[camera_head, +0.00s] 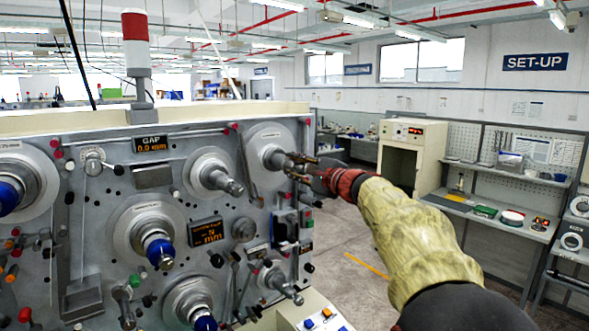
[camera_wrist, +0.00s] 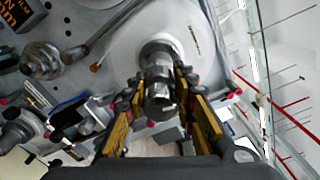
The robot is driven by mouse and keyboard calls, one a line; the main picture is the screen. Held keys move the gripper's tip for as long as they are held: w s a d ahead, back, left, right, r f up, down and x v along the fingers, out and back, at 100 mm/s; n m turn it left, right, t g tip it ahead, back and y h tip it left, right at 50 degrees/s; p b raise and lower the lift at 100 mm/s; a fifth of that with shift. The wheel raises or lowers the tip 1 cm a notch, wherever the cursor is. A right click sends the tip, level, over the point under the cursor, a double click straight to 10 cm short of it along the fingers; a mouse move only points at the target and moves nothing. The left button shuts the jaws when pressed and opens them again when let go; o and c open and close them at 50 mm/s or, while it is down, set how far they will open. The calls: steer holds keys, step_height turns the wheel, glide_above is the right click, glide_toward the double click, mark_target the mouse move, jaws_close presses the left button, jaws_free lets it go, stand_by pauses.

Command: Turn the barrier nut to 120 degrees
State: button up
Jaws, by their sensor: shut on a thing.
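The barrier nut appears to be the grey metal piece (camera_wrist: 160,97) at the end of the upper right spindle, in front of a round pale disc (camera_wrist: 185,25). In the head view the same spindle (camera_head: 272,157) sticks out from the upper right of the machine panel. My gripper (camera_head: 300,167) reaches it from the right. In the wrist view my gripper (camera_wrist: 158,88) has its yellow-and-black fingers on both sides of the nut, shut on it. The fingers hide the sides of the nut. I cannot read the nut's angle.
Other spindles sit close by, one to the left (camera_head: 218,178) and a small one below (camera_head: 280,280). A thin lever (camera_head: 250,172) stands just left of the nut. A GAP display (camera_head: 153,146) reads 0.0 mm. The floor (camera_head: 345,262) right of the machine is clear.

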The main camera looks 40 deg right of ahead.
steer(key=m+p, duration=0.1)
steer(key=m, duration=0.3)
steer(key=shift+m, duration=0.3)
steer(key=shift+f+m+p, duration=0.1)
steer(key=shift+m+p, duration=0.65)
steer(key=shift+m, duration=1.25)
steer(key=o, duration=1.1)
steer(key=shift+o, duration=0.3)
steer(key=s, duration=1.2)
steer(key=shift+d, duration=0.2)
